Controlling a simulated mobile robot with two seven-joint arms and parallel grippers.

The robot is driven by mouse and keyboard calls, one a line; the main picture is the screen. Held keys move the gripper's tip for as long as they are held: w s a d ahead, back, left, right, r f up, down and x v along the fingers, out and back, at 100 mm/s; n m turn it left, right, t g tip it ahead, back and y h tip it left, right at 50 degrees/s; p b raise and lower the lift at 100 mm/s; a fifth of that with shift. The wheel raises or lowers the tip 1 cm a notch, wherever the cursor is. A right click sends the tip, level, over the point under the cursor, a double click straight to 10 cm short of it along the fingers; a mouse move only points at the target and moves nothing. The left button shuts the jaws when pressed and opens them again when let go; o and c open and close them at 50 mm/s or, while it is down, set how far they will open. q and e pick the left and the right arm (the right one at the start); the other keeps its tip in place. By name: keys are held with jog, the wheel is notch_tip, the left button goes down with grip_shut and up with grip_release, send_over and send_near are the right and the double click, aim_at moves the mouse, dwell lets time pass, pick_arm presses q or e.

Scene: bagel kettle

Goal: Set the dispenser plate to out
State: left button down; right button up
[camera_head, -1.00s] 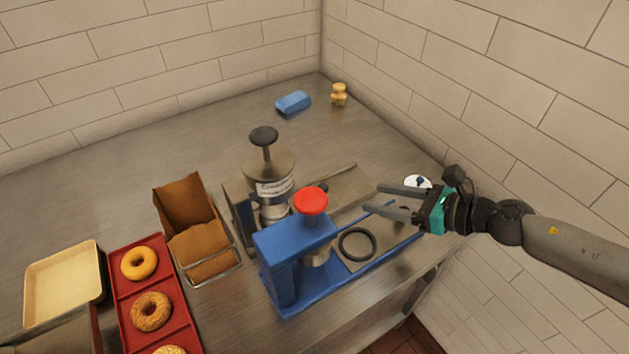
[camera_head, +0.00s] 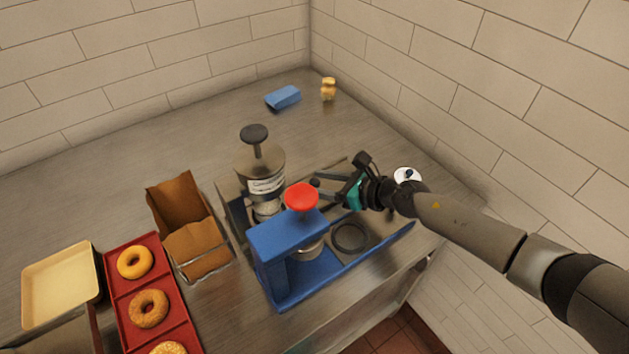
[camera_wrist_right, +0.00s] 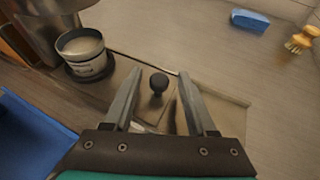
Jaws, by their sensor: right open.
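The dispenser (camera_head: 260,167) is a steel canister with a label and a black top knob, standing on the counter. A flat plate (camera_wrist_right: 121,76) reaches out from its foot in the right wrist view and carries a small black knob (camera_wrist_right: 158,82). My right gripper (camera_head: 319,190) is just right of the dispenser, behind the blue press. In the right wrist view its open fingers (camera_wrist_right: 160,76) lie on either side of the black knob, with gaps, not closed on it. How far the plate is slid is hard to tell. My left gripper is out of view.
The blue press (camera_head: 285,245) with a red knob stands in front of the dispenser. A paper bag in a wire holder (camera_head: 197,247), a red tray (camera_head: 170,318) of bagels and a beige tray (camera_head: 60,283) are left. A blue block (camera_head: 283,97) and a brush (camera_head: 328,89) lie behind.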

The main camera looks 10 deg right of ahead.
jog(key=shift+w+a+f, duration=0.2)
jog(key=shift+w+a, duration=0.1)
jog(key=shift+a, duration=0.1)
grip_shut()
dwell(0.4)
dwell(0.9)
